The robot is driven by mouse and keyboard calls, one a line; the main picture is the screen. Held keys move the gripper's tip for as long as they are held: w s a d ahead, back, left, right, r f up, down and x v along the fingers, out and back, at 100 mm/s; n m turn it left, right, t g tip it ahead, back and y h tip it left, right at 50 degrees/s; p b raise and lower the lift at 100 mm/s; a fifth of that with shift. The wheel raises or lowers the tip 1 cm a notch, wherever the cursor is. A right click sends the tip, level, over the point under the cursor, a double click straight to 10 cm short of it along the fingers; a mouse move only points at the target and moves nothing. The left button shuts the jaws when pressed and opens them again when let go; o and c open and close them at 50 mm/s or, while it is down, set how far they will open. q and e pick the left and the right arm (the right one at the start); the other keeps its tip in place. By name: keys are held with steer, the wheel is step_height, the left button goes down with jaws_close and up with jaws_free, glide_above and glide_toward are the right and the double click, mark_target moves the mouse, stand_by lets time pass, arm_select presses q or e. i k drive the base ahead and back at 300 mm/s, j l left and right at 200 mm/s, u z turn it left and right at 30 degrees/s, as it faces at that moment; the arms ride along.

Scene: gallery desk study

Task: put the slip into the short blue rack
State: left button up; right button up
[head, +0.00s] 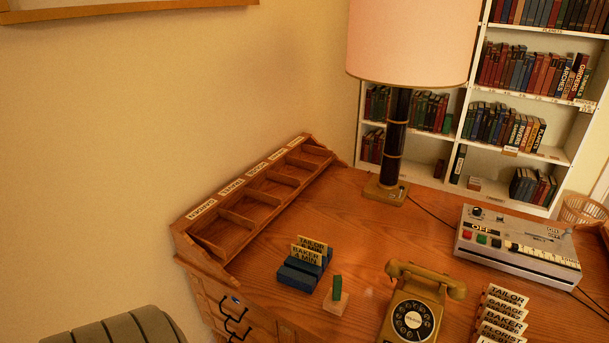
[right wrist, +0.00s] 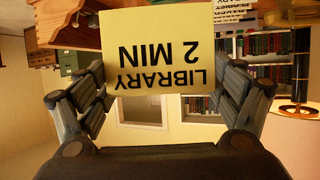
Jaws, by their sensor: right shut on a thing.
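A yellow slip (right wrist: 150,28) reading LIBRARY 2 MIN shows upside down in the right wrist view. My right gripper (right wrist: 160,75) is shut on it, with a finger at each side edge. The short blue rack (head: 297,279) stands on the desk in the head view, left of the telephone. It holds two yellow slips, a TAILOR slip (head: 312,243) behind a BAKER 4 MIN slip (head: 306,255). Neither gripper shows in the head view, so the held slip's distance from the rack cannot be told.
A small block with a green upright piece (head: 337,291) stands close right of the rack. A telephone (head: 414,310), more slips (head: 501,315), a lamp (head: 392,150) and a button console (head: 518,244) stand further right. A labelled wooden pigeonhole unit (head: 262,192) lines the left edge. Bare desk lies behind the rack.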

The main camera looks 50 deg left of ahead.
mark_target(299, 277)
steer(key=i+j, duration=0.1)
steer(key=j, duration=2.6)
steer(key=i, duration=0.05)
